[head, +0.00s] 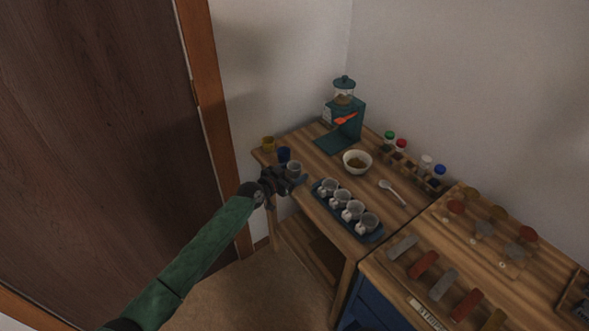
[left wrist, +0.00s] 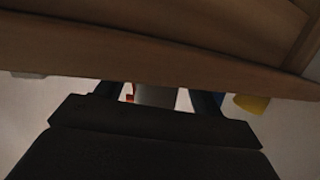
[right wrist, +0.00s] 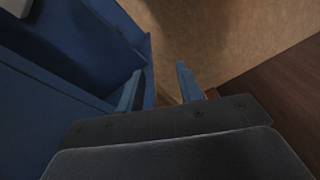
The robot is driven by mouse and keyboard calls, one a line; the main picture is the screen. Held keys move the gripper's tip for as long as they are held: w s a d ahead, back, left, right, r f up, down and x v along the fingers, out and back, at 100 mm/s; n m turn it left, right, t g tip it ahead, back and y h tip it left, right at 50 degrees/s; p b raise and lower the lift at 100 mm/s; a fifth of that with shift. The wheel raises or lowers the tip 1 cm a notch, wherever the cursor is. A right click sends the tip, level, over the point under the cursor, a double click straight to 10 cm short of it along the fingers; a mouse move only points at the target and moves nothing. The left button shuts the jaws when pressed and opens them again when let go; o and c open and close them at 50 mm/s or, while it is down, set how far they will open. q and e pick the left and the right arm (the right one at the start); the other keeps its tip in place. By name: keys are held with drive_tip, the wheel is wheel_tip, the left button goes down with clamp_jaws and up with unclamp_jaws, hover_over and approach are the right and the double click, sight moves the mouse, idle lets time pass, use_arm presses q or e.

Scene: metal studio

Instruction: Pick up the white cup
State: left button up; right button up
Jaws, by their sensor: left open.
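The white cup (head: 294,167) stands near the left front edge of the wooden table, looking light grey in the dim light. My left gripper (head: 290,181) is open at the near side of this cup. In the left wrist view the white cup (left wrist: 155,95) shows between the two fingers, partly hidden by the gripper body and the table edge; I cannot tell whether they touch it. A blue cup (head: 284,154) and a yellow cup (head: 268,143) stand just behind it. My right gripper (right wrist: 160,88) is open and empty in the right wrist view.
A dark tray (head: 322,201) with several pale cups lies to the right of the gripper. A bowl (head: 357,161), spoon (head: 393,191), green grinder (head: 343,130) and jar rack (head: 408,165) are farther back. A blue cabinet (right wrist: 55,70) is beside my right gripper.

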use_arm(q)
drive_tip(key=shift+w+d+f, duration=0.1)
drive_tip(key=shift+w+d, duration=0.25)
use_arm(e)
drive_tip(key=shift+s+f, duration=0.1)
drive_tip(key=shift+f, duration=0.55)
use_arm(q)
drive_tip(key=shift+c, duration=0.2)
drive_tip(key=c, duration=1)
